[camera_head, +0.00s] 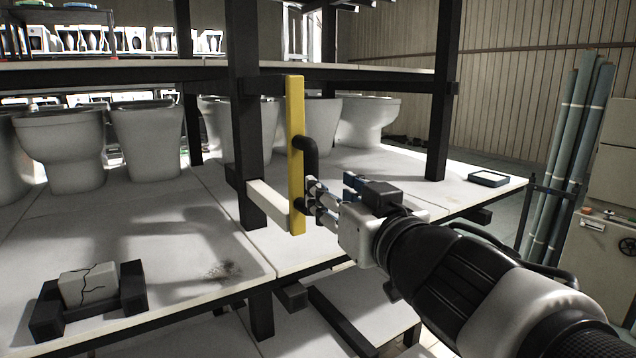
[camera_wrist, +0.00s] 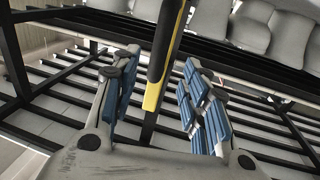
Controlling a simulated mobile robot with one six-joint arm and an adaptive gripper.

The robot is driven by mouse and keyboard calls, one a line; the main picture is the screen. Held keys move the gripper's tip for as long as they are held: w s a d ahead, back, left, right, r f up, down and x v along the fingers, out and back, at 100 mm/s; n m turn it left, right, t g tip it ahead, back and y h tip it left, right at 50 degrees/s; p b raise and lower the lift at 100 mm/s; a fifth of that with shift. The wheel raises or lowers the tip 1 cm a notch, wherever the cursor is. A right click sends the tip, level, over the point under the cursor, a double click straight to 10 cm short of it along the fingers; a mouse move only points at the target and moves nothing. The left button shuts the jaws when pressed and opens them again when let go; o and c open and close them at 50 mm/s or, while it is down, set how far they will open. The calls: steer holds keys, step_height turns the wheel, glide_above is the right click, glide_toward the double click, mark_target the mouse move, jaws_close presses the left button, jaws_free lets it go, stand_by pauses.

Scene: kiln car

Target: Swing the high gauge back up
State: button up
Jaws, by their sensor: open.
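The high gauge appears to be the yellow bar (camera_head: 296,125), standing upright at the kiln car's front edge, beside a dark post. A pale bracket (camera_head: 268,203) joins its lower part toward the post. A black handle (camera_head: 313,158) curves from the bar's right side. My gripper (camera_head: 332,190) is open, just right of the bar, by the handle's lower end. In the wrist view the handle (camera_wrist: 160,45) and the bar's yellow tip (camera_wrist: 153,97) show in the gap between my blue-padded fingers (camera_wrist: 163,65). I cannot tell whether the fingers touch the handle.
White toilets (camera_head: 62,145) stand on the car deck (camera_head: 170,225) behind the post (camera_head: 247,130). A cracked block (camera_head: 88,284) sits in a dark holder at front left. A small dark tray (camera_head: 488,179) lies at the deck's right end. Greenish tubes (camera_head: 570,150) stand right.

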mark_target(311, 174)
steer(key=b+x, duration=0.1)
steer(key=x, duration=0.9)
steer(key=shift+w, duration=0.15)
jaws_close()
stand_by(0.4)
